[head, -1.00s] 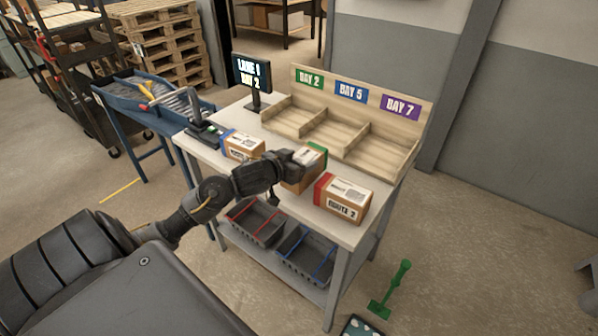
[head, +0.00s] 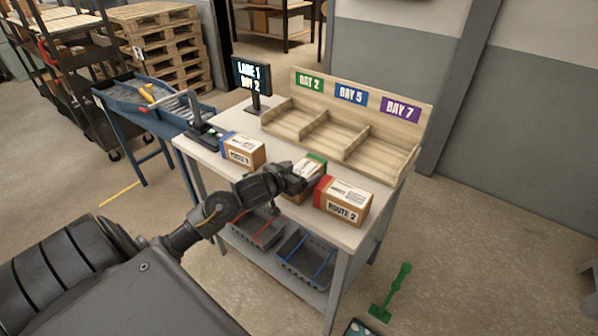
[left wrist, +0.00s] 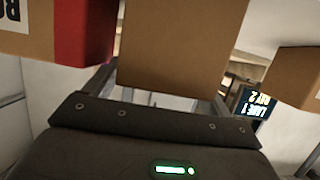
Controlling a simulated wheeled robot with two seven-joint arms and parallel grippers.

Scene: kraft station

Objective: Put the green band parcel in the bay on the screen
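The green band parcel (head: 313,164) is a brown box with a green strip. It stands on the table between the other two parcels, partly hidden by my left gripper (head: 302,180). In the left wrist view its plain brown face (left wrist: 182,45) fills the upper middle, close up. The fingers show spread apart, one toward each side of the parcel; their tips are hidden, and contact cannot be seen. The screen (head: 252,74) reads LANE 1, BAY 2. Bay 2 (head: 290,120) is the left compartment of the wooden rack and looks empty. My right gripper is not in view.
A red band parcel (head: 343,203) stands close on the right, a blue band parcel (head: 243,150) on the left. A scanner stand (head: 205,135) is at the table's left edge. Bays 5 and 7 look empty. Two bins (head: 305,258) sit on the lower shelf.

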